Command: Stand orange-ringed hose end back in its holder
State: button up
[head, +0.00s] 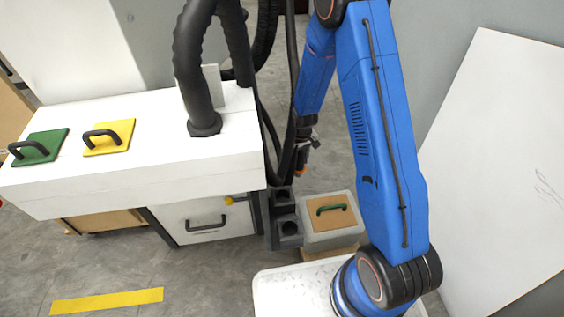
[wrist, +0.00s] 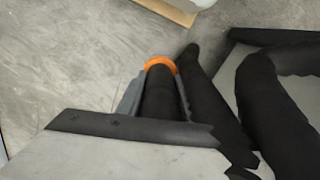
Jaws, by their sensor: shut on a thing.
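The black hose end (wrist: 158,95) with an orange ring (wrist: 160,63) at its tip lies between the two grey fingers of my gripper (wrist: 155,92) in the wrist view. The gripper is shut on it. In the head view my gripper (head: 304,150) is beside the right end of the white bench, with a bit of orange showing below it. A dark grey holder with two round openings (head: 288,230) stands on the floor side below, under the gripper and apart from it. The holder is not clearly seen in the wrist view.
The white bench (head: 120,185) fills the left, with green (head: 55,143) and yellow (head: 120,131) handled plates and a thick black hose (head: 190,65). A grey box with a tan lid (head: 325,220) stands right of the holder. A white panel (head: 500,180) leans at right.

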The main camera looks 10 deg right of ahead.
jog(key=s+a+r+n, duration=0.2)
jog(key=s+a+r, duration=0.2)
jog(key=r, duration=0.4)
jog(key=s+a+r+n, duration=0.3)
jog(key=s+a+r, duration=0.2)
jog(key=r, duration=0.4)
jog(key=s+a+r+n, duration=0.3)
jog(key=s+r+n, duration=0.2)
jog(key=s+r, duration=0.8)
notch_tip(320, 180, down, 6)
jog(key=s, duration=0.1)
jog(key=shift+s+d, duration=0.2)
jog(key=shift+f, duration=0.1)
jog(key=shift+f, duration=1.25)
jog(key=shift+f, duration=0.2)
jog(key=shift+f, duration=0.55)
jog(key=shift+f, duration=0.15)
